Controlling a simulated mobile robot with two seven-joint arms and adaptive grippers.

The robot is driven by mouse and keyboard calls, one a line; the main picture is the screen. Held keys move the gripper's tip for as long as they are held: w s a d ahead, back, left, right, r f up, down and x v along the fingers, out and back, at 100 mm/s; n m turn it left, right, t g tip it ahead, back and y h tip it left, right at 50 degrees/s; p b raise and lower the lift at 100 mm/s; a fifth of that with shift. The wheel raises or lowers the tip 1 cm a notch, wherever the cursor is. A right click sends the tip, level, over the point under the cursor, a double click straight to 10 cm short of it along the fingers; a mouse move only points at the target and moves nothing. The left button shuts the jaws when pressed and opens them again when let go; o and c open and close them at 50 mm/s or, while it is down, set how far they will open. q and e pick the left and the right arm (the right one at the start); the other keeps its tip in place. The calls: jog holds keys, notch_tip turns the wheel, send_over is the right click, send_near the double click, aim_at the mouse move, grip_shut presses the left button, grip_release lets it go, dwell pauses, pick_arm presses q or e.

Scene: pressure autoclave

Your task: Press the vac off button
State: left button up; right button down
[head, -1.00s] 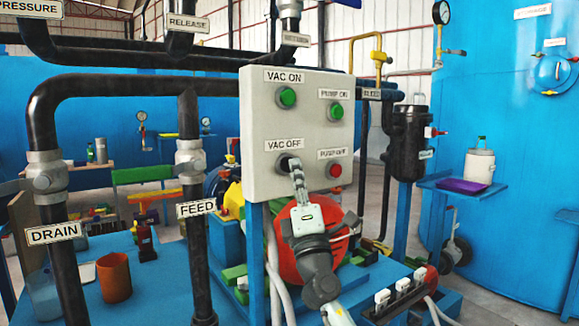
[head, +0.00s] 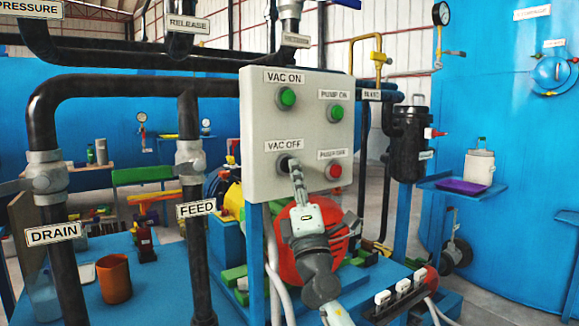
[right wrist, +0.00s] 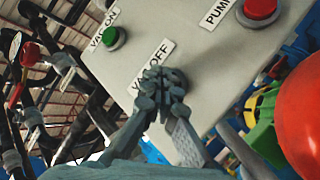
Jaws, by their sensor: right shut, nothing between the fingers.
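The grey control box (head: 312,113) carries a VAC OFF label (head: 284,145), which also shows in the wrist view (right wrist: 152,62). My right gripper (head: 294,164) is shut and empty. Its fingertips are at the spot just under that label. In the wrist view the shut fingertips (right wrist: 166,82) cover the vac off button, so its face is hidden. Only a dark rim shows beside the fingertips in the head view. Whether they touch the button or how far it is pressed, I cannot tell. My left gripper is not in view.
The green VAC ON button (head: 287,97) is above, the green PUMP ON button (head: 336,111) is at upper right, and the red pump off button (head: 333,171) is close to the right. A black DRAIN pipe (head: 41,120) and FEED pipe (head: 190,120) stand left of the box.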

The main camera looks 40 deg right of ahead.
jog(key=shift+s+a, duration=0.1)
jog(key=shift+s, duration=0.65)
jog(key=shift+s+a, duration=0.15)
jog(key=shift+s, duration=1.05)
jog(key=shift+s+a, duration=0.1)
jog(key=shift+s, duration=1.1)
notch_tip(320, 180, down, 33)
jog(key=w+m+g+y, duration=0.2)
jog(key=m+g+y, duration=0.2)
jog(key=m+g, duration=0.6)
jog(key=s+a+f+m+g+y, duration=0.1)
jog(key=s+a+f+g+y, duration=0.1)
jog(key=s+a+f, duration=0.3)
jog(key=s+a+f+m+g+y, duration=0.1)
jog(key=s+a+f+g+y, duration=0.2)
jog(key=f, duration=1)
jog(key=s+a+f+m+g+y+p, duration=0.1)
jog(key=s+a+f+g+y, duration=0.1)
jog(key=s+a+f+g, duration=0.3)
jog(key=s+a+f, duration=0.3)
jog(key=s+f, duration=0.1)
jog(key=s, duration=0.2)
jog(key=shift+a+f, duration=0.15)
